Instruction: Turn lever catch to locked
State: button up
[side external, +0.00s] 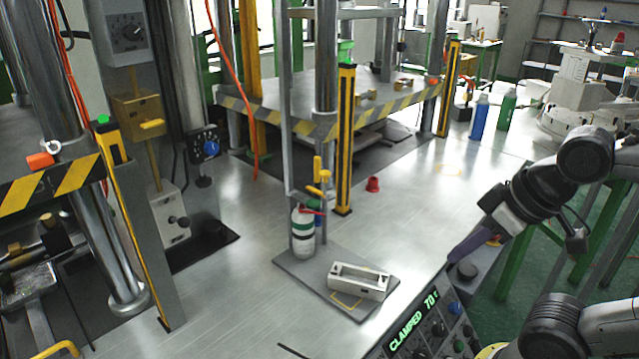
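No part is labelled as the lever catch, and I cannot tell which one it is. A yellow lever (318,176) sits on a grey post, above a white and green bottle (302,230). Another yellow handle (152,124) sticks out from a yellow box on the left column. My gripper (456,256) is at the right, pointing down and left beside the control panel, well apart from both levers. Its fingers are small and seen edge-on, so their opening cannot be told. Nothing shows clearly in it.
A control panel (425,330) reading "CLAMPED 70" stands below my gripper. The metal tabletop (235,290) has free room at left.

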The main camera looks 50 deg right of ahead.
jog(key=shift+o, duration=1.1)
jog(key=shift+w+r, duration=0.1)
jog(key=shift+w, duration=0.1)
jog(key=o, duration=0.6)
jog(key=w+r+t, duration=0.1)
jog(key=w+r, duration=0.1)
jog(key=w+a+r+t, duration=0.1)
jog(key=w+t, duration=0.1)
jog(key=w+r+t, duration=0.1)
jog(key=w+r, duration=0.1)
jog(key=shift+w+a+r+y, duration=0.25)
jog(key=shift+r+y, duration=0.05)
jog(key=shift+y, duration=0.1)
jog(key=shift+o, duration=0.2)
jog(key=w+d+r+m+t+h, duration=0.25)
jog(key=w+r+m+t, duration=0.2)
jog(key=w, duration=0.35)
jog(key=w+d+r+m+t+h, duration=0.25)
jog(key=w+r, duration=0.35)
jog(key=w, duration=0.3)
notch_tip(320, 180, down, 8)
jog(key=w+d+m+g+h, duration=0.25)
jog(key=m+h, duration=0.25)
jog(key=h, duration=0.3)
jog(key=w+a+f+n+g, duration=0.1)
jog(key=a+f+n, duration=0.2)
jog(key=a+f, duration=0.55)
jog(key=s+d+f+x, duration=0.1)
jog(key=f+x, duration=0.1)
jog(key=x, duration=1.3)
